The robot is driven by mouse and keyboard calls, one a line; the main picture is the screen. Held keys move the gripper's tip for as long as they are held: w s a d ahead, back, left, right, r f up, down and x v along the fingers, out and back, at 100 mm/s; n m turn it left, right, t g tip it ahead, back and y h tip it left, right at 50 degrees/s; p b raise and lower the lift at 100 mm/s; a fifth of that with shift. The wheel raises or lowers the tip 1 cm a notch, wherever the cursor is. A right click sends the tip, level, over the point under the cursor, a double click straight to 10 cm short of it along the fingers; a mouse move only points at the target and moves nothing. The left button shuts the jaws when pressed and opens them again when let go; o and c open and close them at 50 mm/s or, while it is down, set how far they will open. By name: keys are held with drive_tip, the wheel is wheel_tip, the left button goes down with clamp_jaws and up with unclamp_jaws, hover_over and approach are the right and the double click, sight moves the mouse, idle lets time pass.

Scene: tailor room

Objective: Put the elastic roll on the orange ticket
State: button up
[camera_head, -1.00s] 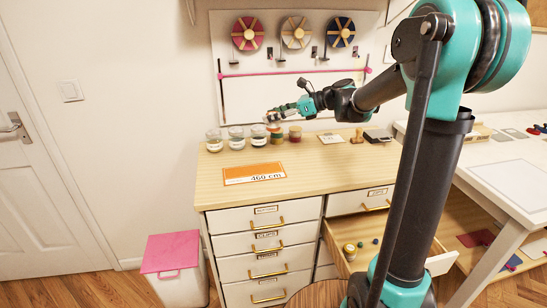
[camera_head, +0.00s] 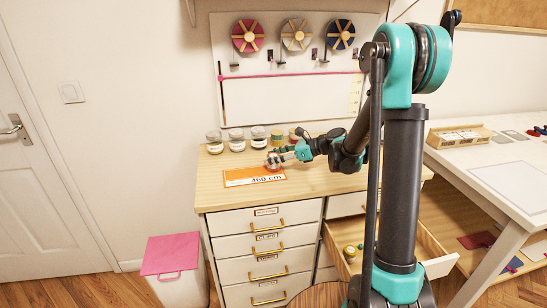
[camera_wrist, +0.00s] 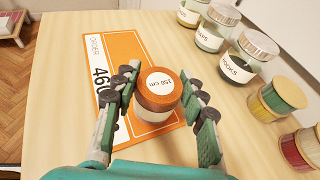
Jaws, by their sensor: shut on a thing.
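An orange elastic roll (camera_wrist: 157,95) with a white top label ending in "cm" stands upright between the fingers of my gripper (camera_wrist: 158,105) in the wrist view. My gripper is shut on it. The orange ticket (camera_wrist: 129,46), marked "460 cm", lies flat on the wooden cabinet top; the roll is over its near right part and hides some of it. I cannot tell whether the roll touches the ticket. In the head view, my gripper (camera_head: 273,160) is at the back right edge of the ticket (camera_head: 240,179).
Several jars (camera_head: 236,140) stand along the back of the cabinet top (camera_head: 210,190). The drawer (camera_head: 428,240) at the right is open. The front of the cabinet top is clear.

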drive_tip(key=shift+f, duration=0.15)
drive_tip(key=o, duration=1.1)
